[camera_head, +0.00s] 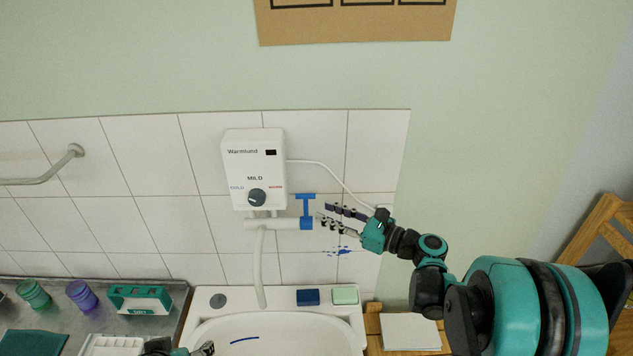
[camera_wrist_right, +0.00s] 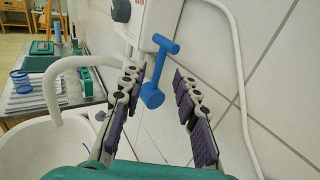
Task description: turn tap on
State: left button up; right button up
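The tap has a blue T-shaped handle (camera_head: 306,205) on a white pipe (camera_head: 270,224) under the white water heater (camera_head: 254,165). A white spout (camera_head: 260,265) hangs down over the sink. My right gripper (camera_head: 324,213) is open, just right of the handle, with its fingers pointing at it. In the right wrist view the blue handle (camera_wrist_right: 158,75) shows between the spread fingers, and I see no finger closed on it. My left gripper (camera_head: 205,350) shows only in part at the bottom edge, over the sink; its opening is unclear.
The white sink (camera_head: 205,303) has a blue sponge (camera_head: 308,297) and a green one (camera_head: 345,296) on its back rim. A counter with cups and a green box (camera_head: 140,299) lies left. A white hose (camera_head: 340,180) runs from the heater past my right gripper.

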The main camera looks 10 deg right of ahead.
aim_at(307, 218)
jog(key=x, duration=0.7)
jog(key=shift+w+a+r, duration=0.2)
jog(key=shift+w+r, duration=0.05)
jog(key=shift+r, duration=0.05)
grip_shut()
